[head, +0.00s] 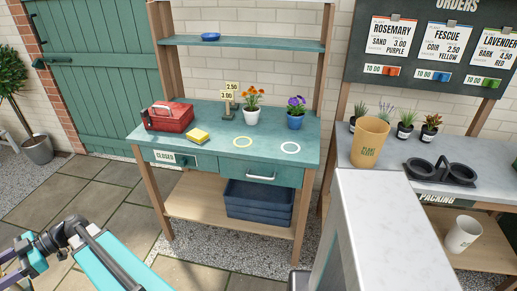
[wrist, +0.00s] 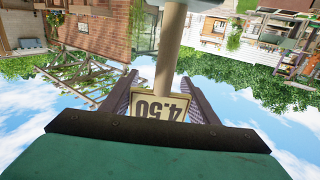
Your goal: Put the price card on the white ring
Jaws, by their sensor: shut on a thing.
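My gripper (wrist: 158,80) is shut on a price card (wrist: 160,104) marked 4.50, which appears upside down in the wrist view. A pale round post (wrist: 170,45) runs from the card towards the top edge of that view. The white ring (head: 290,148) lies flat and empty on the right of the green bench top in the head view. The held card and my gripper's fingers do not show in the head view; only part of my arm shows at lower left.
A yellow ring (head: 243,142) lies left of the white one.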

